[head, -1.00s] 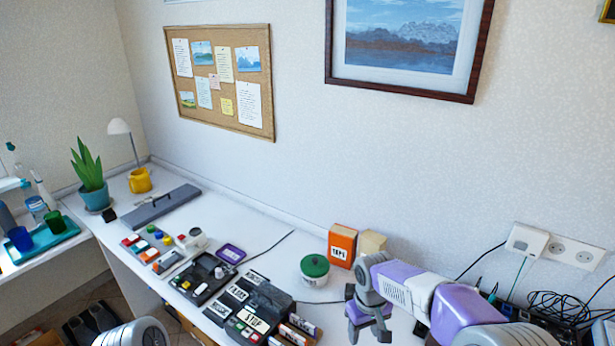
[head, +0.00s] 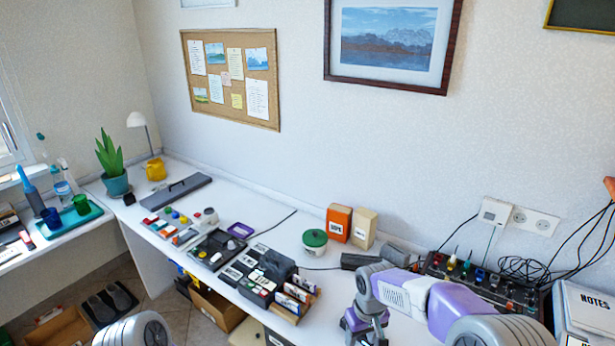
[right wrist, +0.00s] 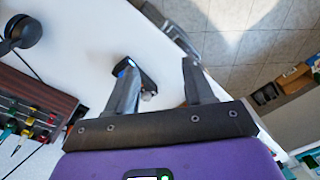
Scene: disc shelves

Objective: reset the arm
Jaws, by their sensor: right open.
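My right arm (head: 415,295), purple, grey and white, reaches in from the lower right in the head view. Its gripper (head: 364,325) points down near the front part of the white desk and holds nothing that I can see. In the right wrist view the gripper (right wrist: 158,82) shows two grey fingers spread well apart. A small dark and white object (right wrist: 146,84) shows beyond the gap, apart from the fingers as far as I can tell. A rounded grey part of my left arm shows at the bottom left of the head view; my left gripper is out of frame.
The white desk (head: 285,225) holds a green-lidded jar (head: 314,242), an orange box (head: 339,222), a black tray of labelled blocks (head: 255,275) and a plant (head: 113,170). A dark rack (head: 490,285) and cables lie to the right, with a NOTES box (head: 590,305) beyond.

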